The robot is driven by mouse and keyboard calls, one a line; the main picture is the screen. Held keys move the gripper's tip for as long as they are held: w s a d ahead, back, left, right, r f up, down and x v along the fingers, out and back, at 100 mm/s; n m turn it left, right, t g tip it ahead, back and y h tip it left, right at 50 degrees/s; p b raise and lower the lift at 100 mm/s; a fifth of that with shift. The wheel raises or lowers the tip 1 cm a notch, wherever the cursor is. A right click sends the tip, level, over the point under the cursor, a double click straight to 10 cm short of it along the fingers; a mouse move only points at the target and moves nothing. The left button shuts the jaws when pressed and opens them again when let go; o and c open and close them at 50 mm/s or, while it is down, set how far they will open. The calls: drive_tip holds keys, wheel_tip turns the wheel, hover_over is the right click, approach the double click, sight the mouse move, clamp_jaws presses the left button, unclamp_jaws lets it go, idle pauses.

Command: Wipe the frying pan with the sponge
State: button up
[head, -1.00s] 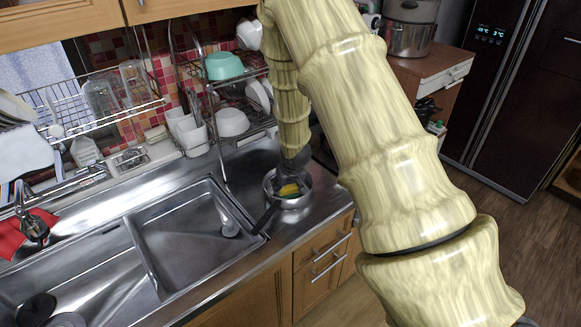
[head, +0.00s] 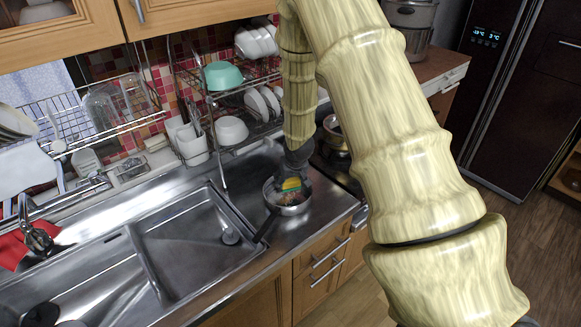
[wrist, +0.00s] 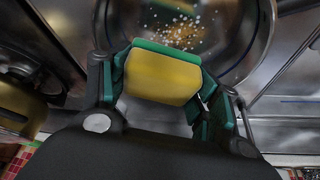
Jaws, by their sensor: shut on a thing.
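The frying pan (head: 297,209) stands on the metal counter to the right of the sink in the head view, its dark handle pointing to the lower left. It also shows in the wrist view (wrist: 232,75), with a brownish patch and pale crumbs on its bottom. My gripper (wrist: 163,80) is shut on the sponge (wrist: 160,77), which is yellow with a green layer. In the head view the sponge (head: 291,184) is over the pan, inside its outline. I cannot tell whether it touches the pan's bottom.
The sink (head: 190,245) lies left of the pan. A dish rack (head: 262,125) with white bowls, plates and a teal bowl stands behind. Another pan (head: 333,135) is at the right back on the stove. A red cloth (head: 14,245) lies far left.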

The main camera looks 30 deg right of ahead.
wheel_tip(320, 180, up, 2)
drive_tip(key=shift+w+r+p, duration=0.15)
drive_tip(key=shift+r+p, duration=0.1)
drive_tip(key=shift+p, duration=0.65)
drive_tip(key=shift+r+p, duration=0.45)
drive_tip(key=shift+r, duration=0.35)
drive_tip(key=shift+f, duration=0.1)
